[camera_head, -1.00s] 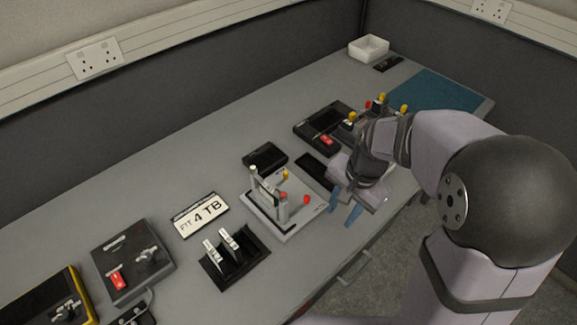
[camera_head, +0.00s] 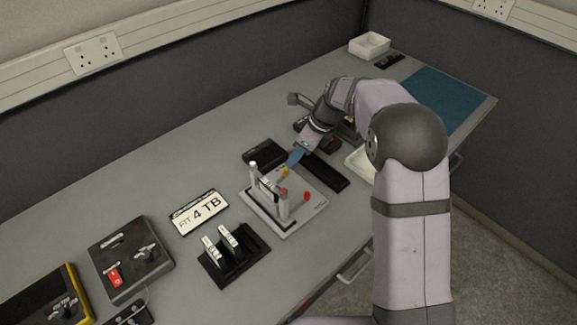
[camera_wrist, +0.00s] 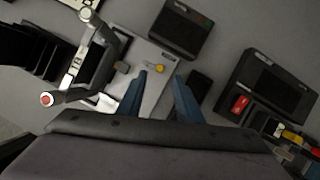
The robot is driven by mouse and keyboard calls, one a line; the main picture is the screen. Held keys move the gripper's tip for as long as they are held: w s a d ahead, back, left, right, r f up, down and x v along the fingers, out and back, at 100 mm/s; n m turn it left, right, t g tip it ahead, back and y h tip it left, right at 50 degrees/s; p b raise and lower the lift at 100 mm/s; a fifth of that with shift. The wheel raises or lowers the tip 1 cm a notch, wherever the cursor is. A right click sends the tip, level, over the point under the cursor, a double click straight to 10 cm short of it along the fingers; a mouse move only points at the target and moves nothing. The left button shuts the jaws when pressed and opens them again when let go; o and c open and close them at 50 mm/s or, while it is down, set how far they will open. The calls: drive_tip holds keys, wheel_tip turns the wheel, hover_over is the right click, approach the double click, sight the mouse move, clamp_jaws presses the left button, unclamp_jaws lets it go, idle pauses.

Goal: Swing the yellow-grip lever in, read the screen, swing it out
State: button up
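The yellow-grip lever (camera_head: 286,171) is on the pale fixture plate (camera_head: 289,232), beside an upright frame. My gripper (camera_head: 294,158) has blue fingers and hangs over the plate's far side, close to the yellow grip. In the wrist view my gripper (camera_wrist: 160,76) has its fingers apart, with nothing held between them. A dark box with a small screen (camera_head: 264,152) stands behind the plate; it also shows in the wrist view (camera_wrist: 180,30). I cannot read any text on its screen.
The upright frame (camera_head: 268,188) has a red-topped post, and a red grip (camera_head: 306,196) is at the plate's right side. A rack with two white-labelled drives (camera_head: 233,255) is in front left. A sign reads "FIT 4 TB" (camera_head: 199,212). A dark slab (camera_head: 327,172) lies right.

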sight(287, 169)
drive_tip(key=shift+p+x, duration=0.55)
drive_tip(key=shift+x, duration=2.95)
clamp_jaws()
